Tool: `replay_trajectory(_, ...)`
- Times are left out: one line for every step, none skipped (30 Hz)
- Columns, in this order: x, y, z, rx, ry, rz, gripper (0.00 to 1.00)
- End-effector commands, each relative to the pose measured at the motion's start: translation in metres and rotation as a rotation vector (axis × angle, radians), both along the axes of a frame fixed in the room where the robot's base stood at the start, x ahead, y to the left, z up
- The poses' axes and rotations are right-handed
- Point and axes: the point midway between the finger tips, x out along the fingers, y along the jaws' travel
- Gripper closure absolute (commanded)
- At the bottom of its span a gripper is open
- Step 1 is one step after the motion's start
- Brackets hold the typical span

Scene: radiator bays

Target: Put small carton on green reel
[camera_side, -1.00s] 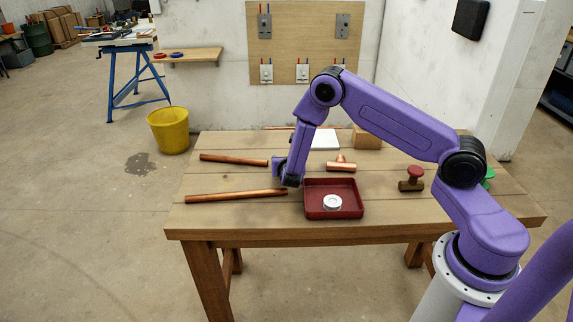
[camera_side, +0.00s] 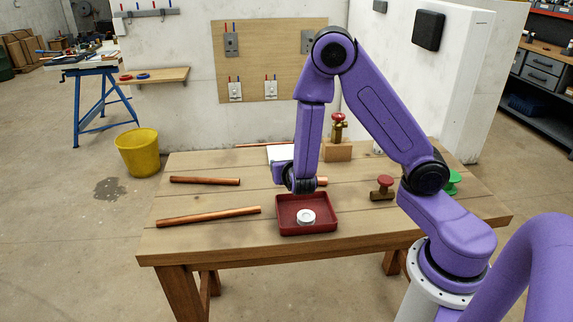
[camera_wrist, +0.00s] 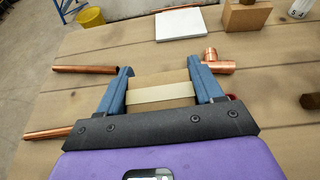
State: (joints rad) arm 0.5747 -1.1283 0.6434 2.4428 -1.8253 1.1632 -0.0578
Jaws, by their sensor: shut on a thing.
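My gripper (camera_wrist: 160,78) is shut on the small carton (camera_wrist: 163,95), a brown box with a pale tape strip, held between the two blue fingers in the wrist view. In the side view my wrist hangs over the table at the back left of the red tray; the fingertips and carton cannot be made out there. The green reel (camera_side: 453,182) stands at the right side of the table, partly hidden behind my arm. It is well to the right of my gripper and does not show in the wrist view.
The red tray (camera_side: 291,231) holds a white roll (camera_side: 306,217). Copper pipes (camera_side: 208,217) lie at left. A copper tee (camera_wrist: 218,67), white slab (camera_wrist: 181,25) and brown block (camera_wrist: 246,17) lie behind.

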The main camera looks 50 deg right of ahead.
Motion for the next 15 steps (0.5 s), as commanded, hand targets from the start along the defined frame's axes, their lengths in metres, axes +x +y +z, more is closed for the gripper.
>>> replay_trajectory(-0.003,0.001,0.002,0.0,-0.001,0.001,0.66)
replay_trajectory(-0.004,0.001,0.002,0.0,-0.002,0.001,0.66)
replay_trajectory(-0.005,0.001,0.003,0.0,-0.001,0.001,0.66)
replay_trajectory(-0.006,0.001,0.003,-0.001,-0.001,0.0,0.66)
replay_trajectory(-0.006,0.001,0.003,-0.001,-0.001,0.0,0.66)
replay_trajectory(-0.006,0.001,0.003,-0.001,0.0,-0.001,0.66)
replay_trajectory(-0.007,0.0,0.003,-0.001,-0.001,-0.003,0.66)
replay_trajectory(-0.006,-0.002,0.003,-0.001,-0.001,-0.009,0.66)
replay_trajectory(-0.006,-0.006,0.003,-0.001,-0.001,-0.018,0.66)
replay_trajectory(-0.006,-0.009,0.003,0.0,-0.001,-0.03,0.66)
replay_trajectory(-0.006,-0.015,0.003,0.0,-0.001,-0.046,0.66)
replay_trajectory(-0.006,-0.023,0.003,0.0,-0.001,-0.071,0.66)
replay_trajectory(-0.006,-0.032,0.003,0.0,-0.002,-0.094,0.66)
replay_trajectory(-0.006,-0.04,0.003,0.001,-0.001,-0.12,0.66)
replay_trajectory(-0.007,-0.054,0.003,0.001,-0.001,-0.16,0.66)
